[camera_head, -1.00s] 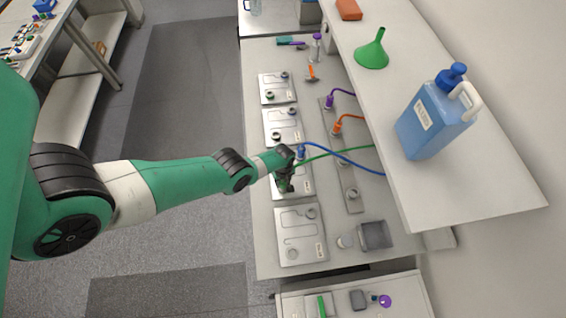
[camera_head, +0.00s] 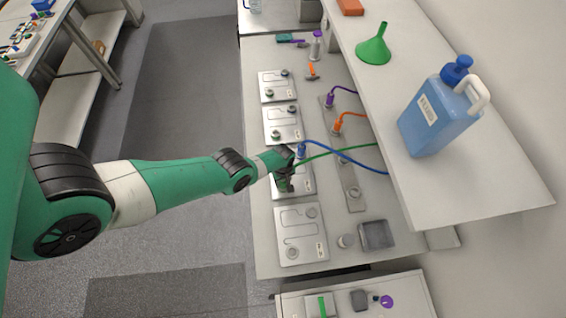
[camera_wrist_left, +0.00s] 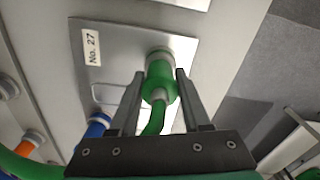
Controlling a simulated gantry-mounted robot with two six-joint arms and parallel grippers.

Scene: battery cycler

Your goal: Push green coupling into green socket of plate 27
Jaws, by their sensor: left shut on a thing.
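My left gripper (camera_head: 284,184) is shut on the green coupling (camera_wrist_left: 161,84), over the plate labelled No. 27 (camera_wrist_left: 122,48). In the left wrist view the coupling sits between the two fingers, with its green hose trailing back towards the gripper's base. The far end of the coupling is at a pale ring on the plate, the socket (camera_wrist_left: 160,53). The coupling covers most of this socket, so I cannot tell how deep it sits. In the head view the gripper hides the coupling's end. My right gripper is not in view.
A blue coupling (camera_wrist_left: 98,126) on its blue hose stands at the same plate. Orange (camera_head: 337,126) and purple (camera_head: 329,100) couplings stand on a strip to the right. A shelf with a blue jug (camera_head: 437,118) overhangs the bench. Another plate (camera_head: 301,235) lies nearer.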

